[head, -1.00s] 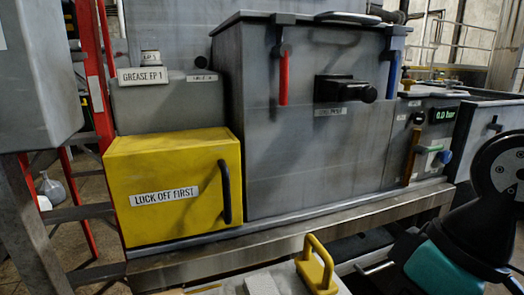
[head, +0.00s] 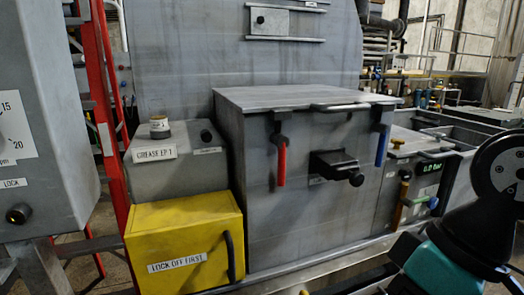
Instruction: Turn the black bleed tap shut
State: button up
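No part is readably marked as the bleed tap, and I cannot tell which black fitting it is. A small panel (head: 428,182) at the right has a green pressure display (head: 437,167) that seems to read 0.0 bar. A small dark knob (head: 406,174) sits left of the display. An upright brass-coloured lever (head: 400,205) and a blue knob (head: 432,203) are below. A large black handle (head: 337,168) sticks out of the grey chest's front. My dark and teal arm stands at the right edge, in front of the panel's right side. My gripper is out of view.
The grey chest (head: 262,225) carries a red lever (head: 281,162) and a blue lever (head: 382,146). A yellow lock-off box (head: 182,240) and a grease unit (head: 178,172) stand left of it. A grey cabinet (head: 45,130) and red ladder (head: 105,120) are at far left.

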aim_at(406, 175)
jog(key=z, duration=0.05)
jog(key=k, duration=0.5)
jog(key=z, duration=2.15)
jog(key=i, duration=0.75)
jog(key=u, duration=1.85)
